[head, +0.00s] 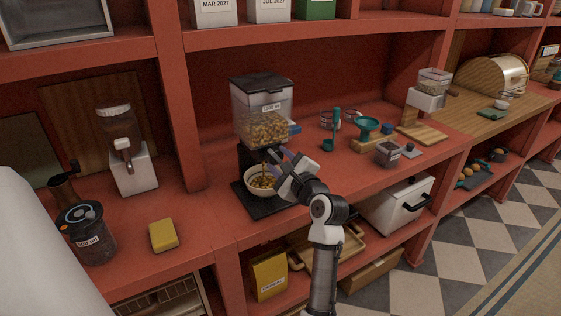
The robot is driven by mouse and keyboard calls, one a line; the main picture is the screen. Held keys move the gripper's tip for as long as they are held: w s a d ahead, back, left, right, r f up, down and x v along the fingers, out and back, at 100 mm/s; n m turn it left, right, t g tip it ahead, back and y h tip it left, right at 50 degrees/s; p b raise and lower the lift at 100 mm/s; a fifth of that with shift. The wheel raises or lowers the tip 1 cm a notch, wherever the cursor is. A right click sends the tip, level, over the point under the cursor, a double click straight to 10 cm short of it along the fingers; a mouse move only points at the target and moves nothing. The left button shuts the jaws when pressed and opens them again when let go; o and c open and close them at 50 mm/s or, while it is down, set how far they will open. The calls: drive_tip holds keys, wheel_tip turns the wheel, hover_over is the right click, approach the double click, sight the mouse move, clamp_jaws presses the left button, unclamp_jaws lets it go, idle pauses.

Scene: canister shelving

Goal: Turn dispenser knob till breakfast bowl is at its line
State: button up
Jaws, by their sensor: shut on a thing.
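The dispenser (263,113) stands on the red shelf, with a clear hopper partly filled with golden-brown cereal and a small label on its front. The white breakfast bowl (249,190) sits on the dispenser's black base under the outlet. Cereal pieces lie in the bowl, and some appear to be in the space under the outlet. The bowl's line is too small to make out. My gripper (277,160) is at the front right of the dispenser, just above the bowl, shut on the knob. The knob is hidden behind the gripper.
Right of the dispenser stand a teal funnel (367,126), a small dark-filled container (388,153) and a wooden board (422,134). A yellow sponge-like block (163,235) lies on the left. A white lidded box (398,205) and a yellow carton (269,275) are on the lower shelf.

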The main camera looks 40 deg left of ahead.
drive_tip(key=shift+m, duration=2.2)
drive_tip(key=o, duration=1)
drive_tip(key=shift+c, duration=0.2)
drive_tip(key=b+v, duration=0.4)
drive_tip(key=v, duration=1)
drive_tip(key=shift+a+f, duration=0.1)
drive_tip(key=shift+a, duration=0.05)
